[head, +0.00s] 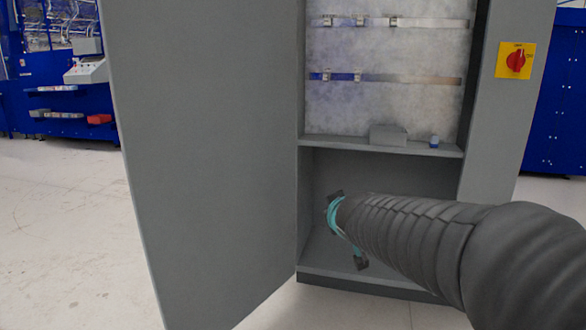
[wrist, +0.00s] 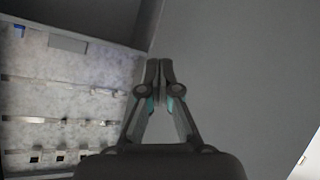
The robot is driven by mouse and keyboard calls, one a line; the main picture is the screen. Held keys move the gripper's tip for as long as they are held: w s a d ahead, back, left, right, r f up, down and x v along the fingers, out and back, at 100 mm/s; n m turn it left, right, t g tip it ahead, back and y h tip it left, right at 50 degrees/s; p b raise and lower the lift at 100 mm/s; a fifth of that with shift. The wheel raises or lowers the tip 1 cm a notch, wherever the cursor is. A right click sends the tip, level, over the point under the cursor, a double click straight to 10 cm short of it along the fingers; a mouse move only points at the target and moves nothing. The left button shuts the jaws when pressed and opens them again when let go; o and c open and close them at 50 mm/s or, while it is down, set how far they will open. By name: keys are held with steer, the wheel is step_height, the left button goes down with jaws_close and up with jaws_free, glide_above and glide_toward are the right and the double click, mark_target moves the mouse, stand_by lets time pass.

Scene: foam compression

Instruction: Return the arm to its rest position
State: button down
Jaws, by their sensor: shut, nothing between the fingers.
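My gripper shows in the wrist view (wrist: 159,66), its two fingers together and nothing between them. In the head view my arm, in a dark ribbed sleeve, reaches from the right edge toward the lower compartment of a grey cabinet (head: 480,100). The end of the arm, with teal parts, is in front of that compartment's opening; the fingertips are largely hidden there. How far the end is from the cabinet, I cannot tell.
The cabinet's grey door (head: 205,150) stands open on the left. A shelf (head: 345,143) holds a grey box (head: 388,135) and a small blue item (head: 434,142). A red switch (head: 515,61) is on the right side. Pale floor (head: 60,220) lies clear at left.

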steer(key=s+d+f+m+g+h, duration=0.1)
steer(key=s+d+f+g, duration=0.25)
steer(key=s, duration=0.35)
steer(key=s+d+f+m+g+h, duration=0.1)
steer(key=s+d+f+g, duration=0.2)
steer(key=s, duration=0.4)
steer(key=s+f+m+y, duration=0.1)
steer(key=s+f+m, duration=0.2)
steer(key=s, duration=1.3)
steer(key=shift+s+d, duration=0.2)
steer(key=shift+s, duration=0.15)
